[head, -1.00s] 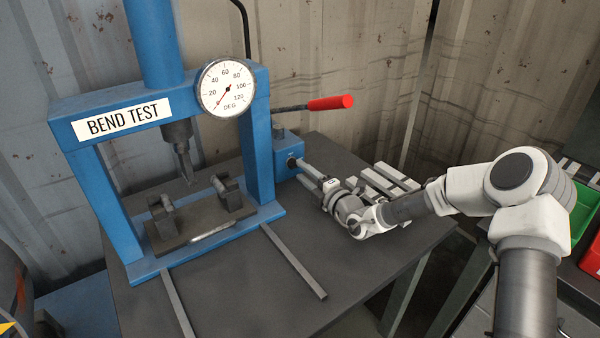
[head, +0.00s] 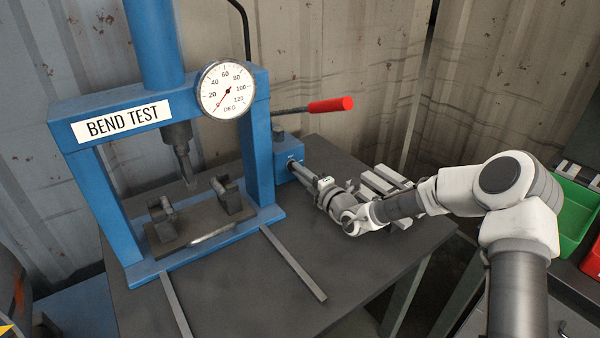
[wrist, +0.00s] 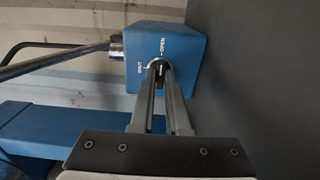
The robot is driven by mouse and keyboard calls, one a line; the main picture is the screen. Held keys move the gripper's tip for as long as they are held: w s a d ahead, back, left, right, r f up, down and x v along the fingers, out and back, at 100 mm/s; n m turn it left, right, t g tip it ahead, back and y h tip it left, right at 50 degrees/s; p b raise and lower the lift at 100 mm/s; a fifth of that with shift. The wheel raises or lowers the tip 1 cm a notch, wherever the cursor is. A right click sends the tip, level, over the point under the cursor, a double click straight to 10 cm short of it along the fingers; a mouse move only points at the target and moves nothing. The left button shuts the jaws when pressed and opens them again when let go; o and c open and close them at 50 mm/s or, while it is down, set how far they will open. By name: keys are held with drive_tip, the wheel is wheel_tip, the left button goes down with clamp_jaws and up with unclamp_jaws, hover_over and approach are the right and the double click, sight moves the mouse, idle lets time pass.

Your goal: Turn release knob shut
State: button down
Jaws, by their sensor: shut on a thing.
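The blue pump block (head: 288,152) stands right of the press frame; the wrist view shows its face (wrist: 185,45) with OPEN and SHUT marks. The small dark release knob (wrist: 158,66) sits on that face, mostly hidden between my fingertips. My gripper (head: 293,165) reaches it from the right and is shut on it, as the wrist view shows (wrist: 158,70). SHUT is left of the knob and OPEN above it. I cannot tell clearly which mark the knob points to.
A red-handled lever (head: 330,104) sticks out above the block. The blue bend-test press (head: 262,165) with its dial (head: 227,90) stands to the left. Several metal bars (head: 385,183) lie behind my wrist. The front of the dark table (head: 240,290) has free room between two strips.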

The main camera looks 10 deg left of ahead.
drive_tip(key=shift+n, duration=0.3)
drive_tip(key=n+p, duration=0.2)
drive_tip(key=n, duration=0.1)
drive_tip(key=shift+n, duration=0.3)
drive_tip(key=n, duration=0.4)
drive_tip(key=shift+p, duration=0.35)
drive_tip(key=n+b, duration=0.1)
drive_tip(key=n, duration=0.4)
drive_tip(key=shift+f+n, duration=0.15)
drive_tip(key=shift+n, duration=0.25)
drive_tip(key=shift+n+b, duration=0.85)
drive_tip(key=shift+n, duration=1.05)
drive_tip(key=c, duration=0.9)
unclamp_jaws()
